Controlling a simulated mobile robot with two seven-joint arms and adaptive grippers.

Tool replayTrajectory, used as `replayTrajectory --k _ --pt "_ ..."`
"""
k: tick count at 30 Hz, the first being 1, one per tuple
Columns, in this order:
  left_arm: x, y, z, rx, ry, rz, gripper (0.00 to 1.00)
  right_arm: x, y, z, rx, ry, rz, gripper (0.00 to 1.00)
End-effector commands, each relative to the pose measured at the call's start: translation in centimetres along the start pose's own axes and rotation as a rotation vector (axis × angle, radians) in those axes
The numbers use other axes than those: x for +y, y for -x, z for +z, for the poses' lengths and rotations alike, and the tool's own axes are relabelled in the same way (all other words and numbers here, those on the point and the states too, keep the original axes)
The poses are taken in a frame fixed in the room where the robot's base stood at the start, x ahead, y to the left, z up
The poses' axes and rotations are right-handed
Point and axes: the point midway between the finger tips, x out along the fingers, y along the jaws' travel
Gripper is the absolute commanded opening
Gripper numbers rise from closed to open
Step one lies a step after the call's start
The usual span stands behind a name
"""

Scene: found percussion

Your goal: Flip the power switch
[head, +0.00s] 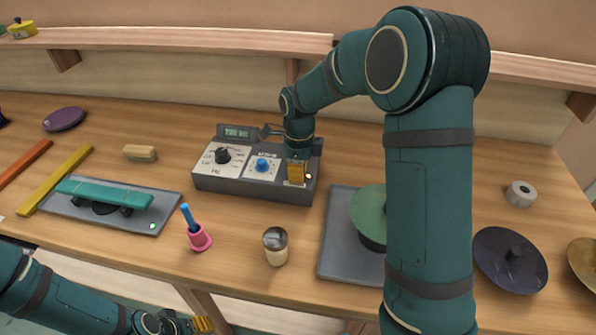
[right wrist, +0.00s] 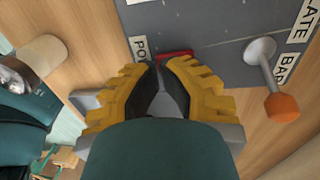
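The grey control box (head: 240,187) stands on the table with a display, a black knob (head: 222,155) and a blue knob (head: 262,164). My right gripper (head: 296,178) points down at the box's right end and covers that part. In the right wrist view its yellow fingertips (right wrist: 160,63) are together with nothing seen between them. A red switch (right wrist: 176,54), partly hidden by the fingers, lies just beyond the tips, beside a label starting "PO". I cannot tell whether they touch. My left gripper (head: 202,325) is low at the bottom edge, away from the box; its opening is unclear.
A lever with an orange knob (right wrist: 282,107) rises from the box beside the right gripper.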

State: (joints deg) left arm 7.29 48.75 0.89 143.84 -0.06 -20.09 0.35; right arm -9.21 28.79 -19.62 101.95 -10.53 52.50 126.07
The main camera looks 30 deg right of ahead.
Motion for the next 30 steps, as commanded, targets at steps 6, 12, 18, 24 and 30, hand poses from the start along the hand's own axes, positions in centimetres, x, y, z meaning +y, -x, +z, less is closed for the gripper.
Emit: replayTrajectory --k 6,12,18,24,30 --pt "-0.39 -1.01 0.24 -0.004 -0.002 0.000 0.47 0.49 -0.96 0.05 0.003 0.005 -0.133 0.00" --pt "-0.20 -0.52 0.25 -0.006 -0.002 0.000 0.47 0.67 -1.18 -0.05 0.004 0.002 -0.163 0.00" --pt "-0.23 -0.60 0.27 -0.006 -0.002 0.001 0.47 0.72 -1.45 -0.09 0.006 0.001 -0.159 0.00" --pt "-0.20 -0.53 0.27 -0.006 -0.001 0.000 0.47 0.63 -1.43 -0.11 0.007 0.001 -0.157 0.00" --pt "-0.03 -0.07 0.23 -0.006 -0.001 0.001 0.47 -0.01 -0.94 -0.12 0.007 0.001 -0.158 0.00"
